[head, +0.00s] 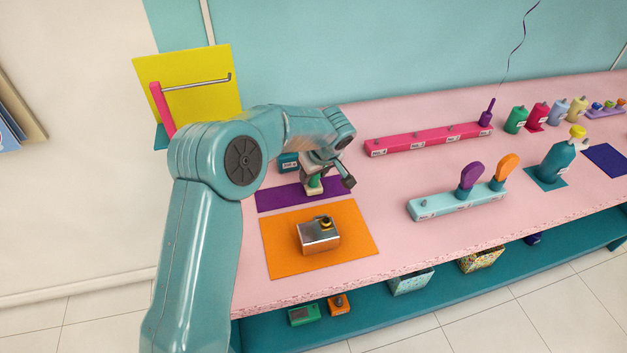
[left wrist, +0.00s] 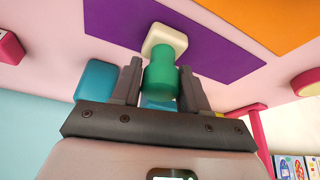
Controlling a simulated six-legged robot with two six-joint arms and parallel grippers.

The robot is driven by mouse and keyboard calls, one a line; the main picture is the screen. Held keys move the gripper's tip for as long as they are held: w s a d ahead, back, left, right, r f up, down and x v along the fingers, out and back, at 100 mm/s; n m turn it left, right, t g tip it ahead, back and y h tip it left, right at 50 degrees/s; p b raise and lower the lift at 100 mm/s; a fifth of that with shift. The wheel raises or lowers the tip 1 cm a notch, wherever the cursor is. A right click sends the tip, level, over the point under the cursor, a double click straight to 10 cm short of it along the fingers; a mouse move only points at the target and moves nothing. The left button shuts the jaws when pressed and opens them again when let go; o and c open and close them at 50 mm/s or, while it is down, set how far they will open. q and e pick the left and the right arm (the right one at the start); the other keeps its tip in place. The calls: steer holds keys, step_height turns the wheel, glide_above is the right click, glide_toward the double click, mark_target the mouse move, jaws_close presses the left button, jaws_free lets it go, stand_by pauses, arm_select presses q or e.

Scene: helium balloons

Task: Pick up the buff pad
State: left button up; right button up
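The buff pad (head: 310,190) is a small cream block with a green rounded grip, at the purple mat (head: 270,199). In the left wrist view its cream block (left wrist: 163,39) lies beyond the green grip, against the purple mat (left wrist: 217,58). My left gripper (head: 331,180) is over the mat with its fingers apart. In the left wrist view the green grip shows between the two dark fingers, with little room on either side. I cannot see clear contact. My gripper partly hides the pad in the head view. My right gripper is not in view.
An orange mat (head: 359,254) with a metal box (head: 319,236) lies in front of the purple mat. A teal block (head: 288,161) stands close behind. A pink bar (head: 428,138) and a light blue holder (head: 458,203) are to the right. Pink table surface is clear between them.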

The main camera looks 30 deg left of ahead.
arm_select(q)
steer(key=c, duration=0.5)
steer(key=shift+s, duration=0.1)
